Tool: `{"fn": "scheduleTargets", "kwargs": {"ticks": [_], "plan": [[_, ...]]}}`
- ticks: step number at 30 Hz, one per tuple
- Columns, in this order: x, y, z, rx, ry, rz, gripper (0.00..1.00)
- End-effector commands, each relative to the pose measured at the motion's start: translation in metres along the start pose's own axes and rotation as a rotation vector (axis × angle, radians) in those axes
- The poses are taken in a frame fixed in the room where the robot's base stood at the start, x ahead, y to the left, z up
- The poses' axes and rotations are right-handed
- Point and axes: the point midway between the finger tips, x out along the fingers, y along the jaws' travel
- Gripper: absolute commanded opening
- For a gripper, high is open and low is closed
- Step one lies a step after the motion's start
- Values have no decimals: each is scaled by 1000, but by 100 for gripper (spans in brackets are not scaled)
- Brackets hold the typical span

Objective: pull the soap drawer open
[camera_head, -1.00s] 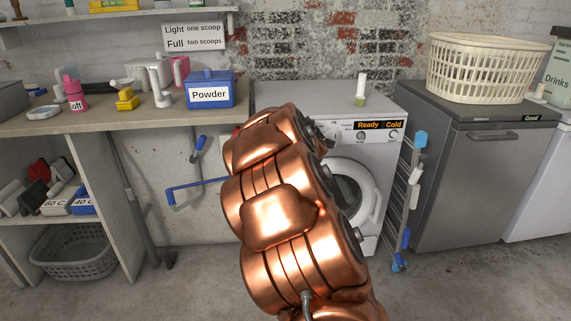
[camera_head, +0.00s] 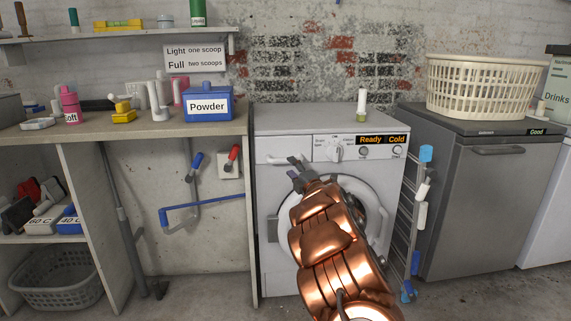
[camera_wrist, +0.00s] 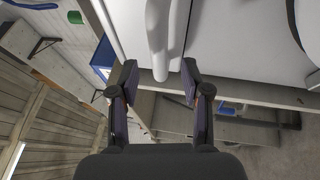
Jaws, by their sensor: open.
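The soap drawer (camera_head: 275,145) is at the upper left of the white washing machine's front (camera_head: 270,205). It looks shut. In the wrist view a pale bar that looks like its handle (camera_wrist: 160,40) runs down from the top edge. My gripper (camera_head: 296,168) is in front of the machine, at or just below the drawer, and partly covers this area. In the wrist view my gripper (camera_wrist: 160,70) is open and empty. The end of the bar shows between its fingertips. I cannot tell the depth gap or whether they touch.
The round washer door is partly behind my arm. A counter with a blue Powder box (camera_head: 208,104) stands left. A folded rack (camera_head: 414,220) and a grey appliance (camera_head: 475,190) stand right. A small bottle (camera_head: 361,108) is on the washer top.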

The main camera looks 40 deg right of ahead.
Motion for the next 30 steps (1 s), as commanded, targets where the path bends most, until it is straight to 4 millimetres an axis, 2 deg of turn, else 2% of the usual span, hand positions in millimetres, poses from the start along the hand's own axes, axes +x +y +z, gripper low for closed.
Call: {"fn": "scheduleTargets", "kwargs": {"ticks": [9,18,30], "plan": [[30,1,-1,0,1,4,48],[50,0,0,0,1,2,48],[55,1,0,0,-1,0,48]]}}
